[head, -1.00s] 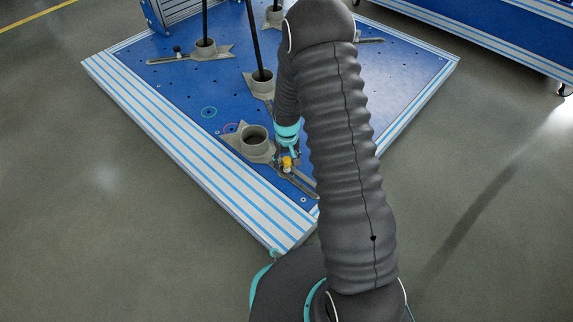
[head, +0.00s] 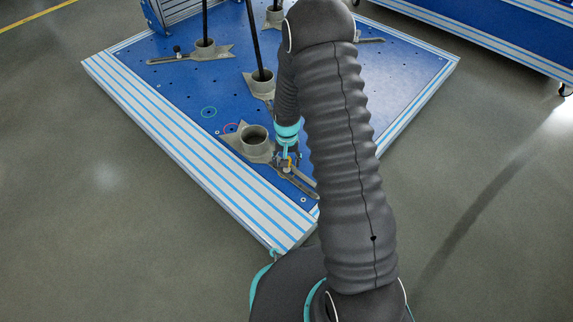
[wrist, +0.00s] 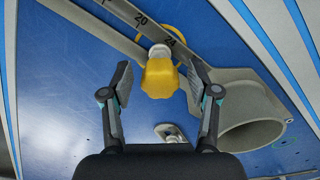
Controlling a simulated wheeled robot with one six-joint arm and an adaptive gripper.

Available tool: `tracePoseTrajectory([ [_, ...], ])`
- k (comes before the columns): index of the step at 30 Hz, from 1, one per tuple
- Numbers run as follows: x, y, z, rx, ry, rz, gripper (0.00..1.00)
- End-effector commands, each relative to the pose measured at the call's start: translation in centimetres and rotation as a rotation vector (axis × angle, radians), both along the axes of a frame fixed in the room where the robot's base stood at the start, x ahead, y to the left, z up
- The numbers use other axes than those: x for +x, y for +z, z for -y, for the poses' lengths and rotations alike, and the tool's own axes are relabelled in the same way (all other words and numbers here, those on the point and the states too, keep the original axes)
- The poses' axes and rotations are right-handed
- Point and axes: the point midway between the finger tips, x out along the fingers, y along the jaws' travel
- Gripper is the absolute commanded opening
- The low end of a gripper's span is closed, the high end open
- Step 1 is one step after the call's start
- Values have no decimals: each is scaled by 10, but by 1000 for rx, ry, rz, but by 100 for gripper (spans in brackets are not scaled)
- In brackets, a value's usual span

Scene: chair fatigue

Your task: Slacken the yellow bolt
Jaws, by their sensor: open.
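The yellow bolt (wrist: 160,78) shows in the wrist view as a lobed yellow head with a pale shank above it, beside a grey slotted bar with numbers (wrist: 128,14). My gripper (wrist: 158,84) is open, with one finger on each side of the yellow head and a visible gap on both sides. In the head view my gripper (head: 287,155) is low over the blue plate, next to a grey cup-shaped holder (head: 255,137). There the yellow bolt (head: 289,163) is mostly hidden by the gripper.
The holder's round cup (wrist: 250,118) lies close to the right finger in the wrist view. The blue plate (head: 180,100) carries more holders with black rods (head: 255,45) farther back. A striped rail (head: 190,165) edges the plate.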

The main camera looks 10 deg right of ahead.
Motion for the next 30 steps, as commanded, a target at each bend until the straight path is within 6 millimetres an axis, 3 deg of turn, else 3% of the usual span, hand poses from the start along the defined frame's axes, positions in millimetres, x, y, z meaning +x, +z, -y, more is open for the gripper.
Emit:
tracePoseTrajectory([
  [5,0,0,0,0,-44,0,60],
  [15,0,0,0,0,-335,0,60],
  [22,0,0,0,0,-350,0,60],
  [27,0,0,0,0,-348,0,25],
  [30,0,0,0,0,-348,0,25],
])
